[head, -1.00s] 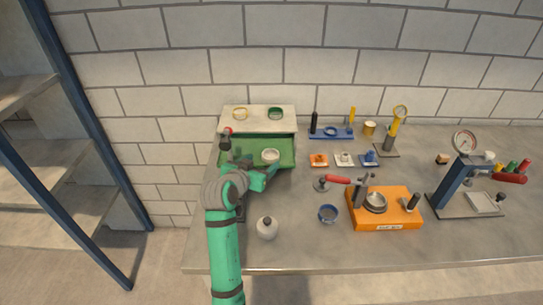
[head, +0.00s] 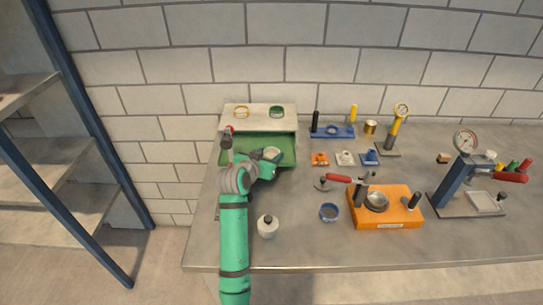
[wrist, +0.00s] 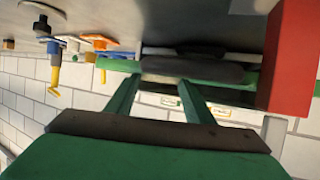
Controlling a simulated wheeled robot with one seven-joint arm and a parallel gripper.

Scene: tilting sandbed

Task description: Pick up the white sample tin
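The white sample tin (head: 272,152) is a small round tin in the green sandbed (head: 284,160), towards its right side. My gripper (head: 268,160) is right at the tin in the head view and covers part of it. In the wrist view, my two green fingers (wrist: 157,84) stand apart with a clear gap between them. I see no firm contact between fingers and tin.
A red-topped post (head: 228,136) stands at the bed's left.

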